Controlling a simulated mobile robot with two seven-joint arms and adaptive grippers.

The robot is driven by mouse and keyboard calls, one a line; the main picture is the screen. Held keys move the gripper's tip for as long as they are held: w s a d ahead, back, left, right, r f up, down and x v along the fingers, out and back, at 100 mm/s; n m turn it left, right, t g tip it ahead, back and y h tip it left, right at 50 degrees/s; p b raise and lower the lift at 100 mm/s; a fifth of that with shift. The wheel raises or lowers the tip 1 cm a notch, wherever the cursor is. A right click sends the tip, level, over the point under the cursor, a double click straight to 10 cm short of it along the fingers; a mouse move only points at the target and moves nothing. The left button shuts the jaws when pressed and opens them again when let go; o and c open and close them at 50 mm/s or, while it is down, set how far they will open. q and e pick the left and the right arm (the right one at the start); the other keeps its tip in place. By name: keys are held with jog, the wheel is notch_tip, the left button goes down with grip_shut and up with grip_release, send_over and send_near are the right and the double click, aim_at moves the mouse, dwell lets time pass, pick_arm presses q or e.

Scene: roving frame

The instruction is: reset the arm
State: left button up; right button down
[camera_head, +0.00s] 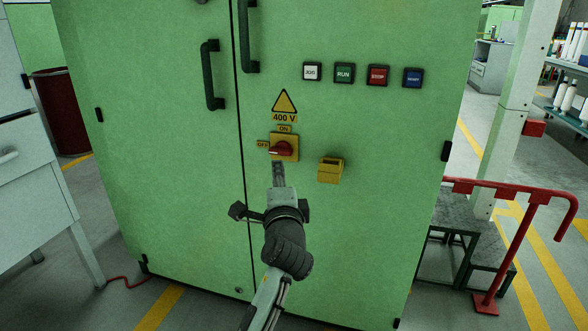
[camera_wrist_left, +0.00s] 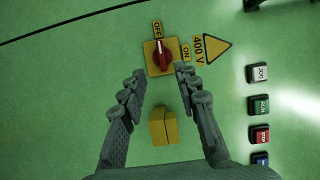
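My left gripper (camera_head: 278,172) is in front of a green cabinet, just below a red rotary knob (camera_head: 282,149) on a yellow plate. In the left wrist view the left gripper (camera_wrist_left: 161,78) is open, its two fingers apart with nothing held between the tips. The knob (camera_wrist_left: 161,55) shows just beyond the fingertips there. Its grip lies in line with the OFF label (camera_wrist_left: 157,29), and the ON label (camera_wrist_left: 186,52) is a quarter turn away. Whether a finger touches the plate is unclear. My right gripper is in neither view.
A yellow box (camera_head: 330,170) sticks out right of the knob. JOG (camera_head: 312,71), RUN (camera_head: 344,73), STOP (camera_head: 377,75) and blue (camera_head: 412,77) buttons sit above. Black door handles (camera_head: 212,75) stick out at upper left. A red rail (camera_head: 515,190) stands right of the cabinet (camera_head: 180,180).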

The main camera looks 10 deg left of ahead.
pick_arm(q)
jog(key=s+a+f+n+g+h, duration=0.1)
jog(key=s+a+f+n+g, duration=0.1)
jog(key=s+f, duration=0.35)
jog(key=s+a+f+n+g, duration=0.2)
jog(key=f, duration=0.7)
jog(key=s+a+f+n+g+h, duration=0.1)
jog(key=s+f+g, duration=0.15)
jog(key=f, duration=0.45)
jog(key=s+a+f+n+g+h, duration=0.1)
jog(key=s+f+n+g, duration=0.2)
jog(key=s+f, duration=0.5)
jog(key=s+a+f+n+g+h+p, duration=0.1)
jog(key=s+f+n+g, duration=0.3)
jog(key=s, duration=1.2)
notch_tip(320, 180, down, 5)
jog(key=shift+s+a+r+h, duration=0.1)
jog(key=shift+s+a+h, duration=0.1)
jog(key=shift+a+h, duration=0.25)
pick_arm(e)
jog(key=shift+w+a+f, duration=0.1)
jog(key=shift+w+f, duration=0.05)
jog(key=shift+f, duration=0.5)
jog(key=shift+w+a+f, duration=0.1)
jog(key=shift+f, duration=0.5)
